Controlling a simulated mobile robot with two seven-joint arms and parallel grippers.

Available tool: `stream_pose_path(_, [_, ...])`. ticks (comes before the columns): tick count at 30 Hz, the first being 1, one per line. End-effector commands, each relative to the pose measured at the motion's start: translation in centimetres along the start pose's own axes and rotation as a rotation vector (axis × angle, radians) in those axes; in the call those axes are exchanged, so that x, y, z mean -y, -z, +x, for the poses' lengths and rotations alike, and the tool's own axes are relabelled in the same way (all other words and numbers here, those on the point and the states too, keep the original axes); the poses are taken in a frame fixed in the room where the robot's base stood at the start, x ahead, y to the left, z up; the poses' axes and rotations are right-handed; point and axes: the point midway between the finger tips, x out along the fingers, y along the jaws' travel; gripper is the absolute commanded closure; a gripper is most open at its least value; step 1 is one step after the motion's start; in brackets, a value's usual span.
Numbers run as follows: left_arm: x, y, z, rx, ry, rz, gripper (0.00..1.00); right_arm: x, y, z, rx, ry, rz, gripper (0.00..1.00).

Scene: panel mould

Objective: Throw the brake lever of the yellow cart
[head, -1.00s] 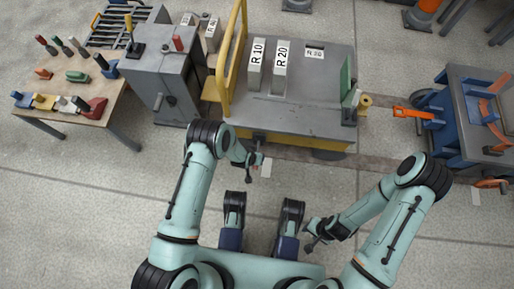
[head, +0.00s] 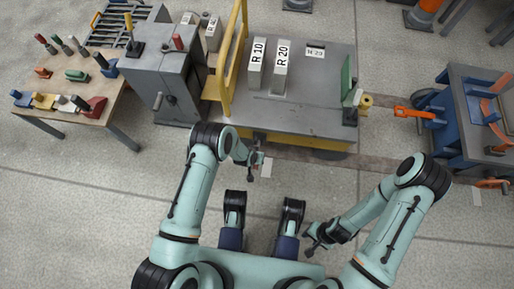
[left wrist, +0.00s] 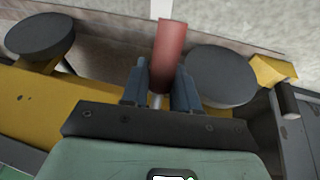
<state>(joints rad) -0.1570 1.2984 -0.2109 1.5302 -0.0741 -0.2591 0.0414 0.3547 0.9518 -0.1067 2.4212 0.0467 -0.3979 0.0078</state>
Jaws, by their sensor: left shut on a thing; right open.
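The yellow cart (head: 310,110) stands ahead of me, with a grey deck and a yellow rail at its left. Its brake lever shows in the left wrist view as a red grip (left wrist: 170,50) on a thin pale rod, low beside the yellow frame (left wrist: 75,105) and between two dark wheels. My left gripper (left wrist: 161,88) is shut on this lever near the lower end of the red grip. In the head view the left gripper (head: 258,158) is at the cart's near edge, and the lever is too small to make out. My right gripper (head: 311,240) is open and empty, low over the floor.
Blocks R 10 (head: 257,62) and R 20 (head: 280,68) stand on the deck. A grey cabinet (head: 165,85) and a tool table (head: 95,118) are at the left. A blue cart (head: 455,125) with an orange lever (head: 412,112) is at the right. The near floor is clear.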

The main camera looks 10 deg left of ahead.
Motion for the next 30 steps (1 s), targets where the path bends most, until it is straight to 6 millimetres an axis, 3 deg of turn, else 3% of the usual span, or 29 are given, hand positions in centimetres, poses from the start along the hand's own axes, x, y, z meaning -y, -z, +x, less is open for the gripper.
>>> stream_pose_path(30, [-0.8,0.7,-4.0,0.562,-0.016,-0.112,1.0,0.0,0.0,0.0,0.0,0.0,0.0,0.57])
